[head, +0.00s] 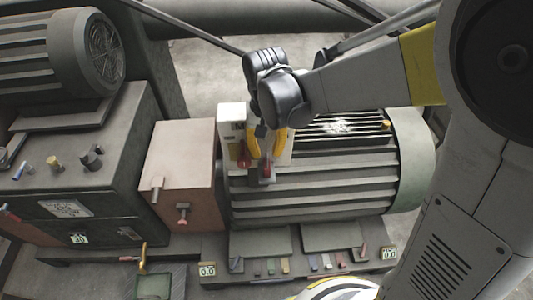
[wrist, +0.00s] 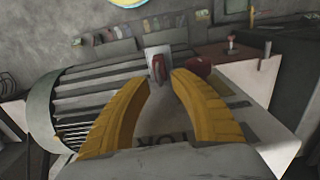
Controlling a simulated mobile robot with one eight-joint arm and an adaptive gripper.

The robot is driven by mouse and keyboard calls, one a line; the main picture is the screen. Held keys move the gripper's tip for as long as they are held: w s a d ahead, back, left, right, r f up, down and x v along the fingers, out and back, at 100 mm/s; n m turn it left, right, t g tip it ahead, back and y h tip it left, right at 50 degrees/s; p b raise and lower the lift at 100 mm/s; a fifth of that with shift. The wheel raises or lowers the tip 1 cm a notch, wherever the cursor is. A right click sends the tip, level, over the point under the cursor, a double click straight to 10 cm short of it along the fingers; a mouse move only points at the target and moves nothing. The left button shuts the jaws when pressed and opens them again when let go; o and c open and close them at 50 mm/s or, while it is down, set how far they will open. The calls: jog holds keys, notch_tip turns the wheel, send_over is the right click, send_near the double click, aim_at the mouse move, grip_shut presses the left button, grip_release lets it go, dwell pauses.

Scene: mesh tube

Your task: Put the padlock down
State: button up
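My gripper (head: 267,153) points down over the box end of the large ribbed motor, its two yellow fingers drawn close together at the tips. Between the tips is a small red padlock (head: 267,171) with a pale grey part. In the wrist view the fingers (wrist: 164,76) close in on this padlock (wrist: 157,66) from both sides, and its lower part is hidden. A second red piece (head: 243,155) is beside the left finger, against a white lettered board; in the wrist view it shows behind the right finger (wrist: 198,67).
The ribbed motor (head: 320,185) fills the middle. A reddish-brown box (head: 178,165) with small valves adjoins it on the left. Several small coloured items lie along the front ledge. A green tray (head: 154,286) is at lower left. A dark cabinet (head: 75,165) stands farther left.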

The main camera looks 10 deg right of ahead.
notch_tip(320, 180, up, 10)
jog(key=f+p, duration=0.1)
jog(key=p, duration=0.1)
jog(key=s+d+r+t, duration=0.4)
jog(key=s+d+t, duration=0.3)
jog(key=s+d, duration=0.4)
jog(key=shift+d, duration=1.25)
jog(key=shift+r, duration=0.1)
